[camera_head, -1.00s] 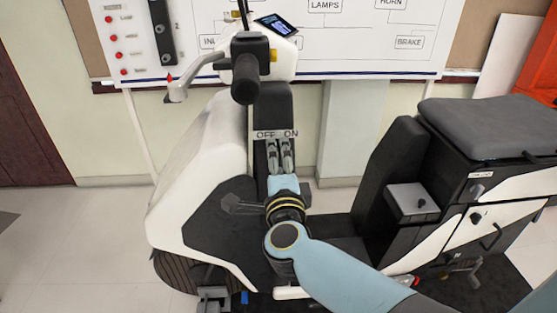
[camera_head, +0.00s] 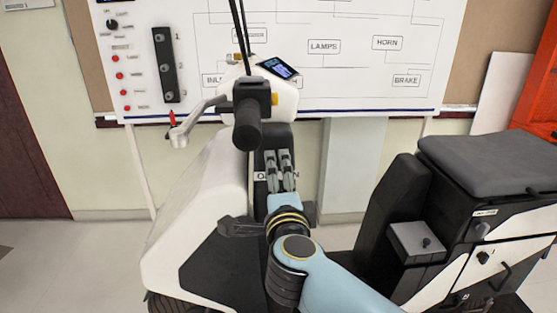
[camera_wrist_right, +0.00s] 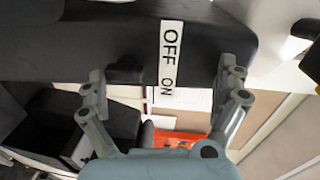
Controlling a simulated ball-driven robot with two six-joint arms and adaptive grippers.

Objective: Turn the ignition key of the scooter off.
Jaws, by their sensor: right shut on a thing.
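The scooter's white and black front (camera_head: 190,215) stands in the middle of the head view. A white OFF/ON label (camera_head: 261,177) is on its dark panel, partly hidden by my right fingers. It shows fully in the right wrist view (camera_wrist_right: 168,65). My right gripper (camera_head: 279,156) is at this panel, its fingertips over and just above the label. In the wrist view its two fingers stand on either side of the label, and it is shut on the ignition key. The key itself is hidden or cannot be made out. My left gripper is not in view.
The handlebar grip (camera_head: 247,128) and brake lever (camera_head: 195,123) are just above my right gripper. The display (camera_head: 280,68) sits behind them. The seat box (camera_head: 490,150) stands at the right. A white wiring board (camera_head: 350,60) is on the wall behind.

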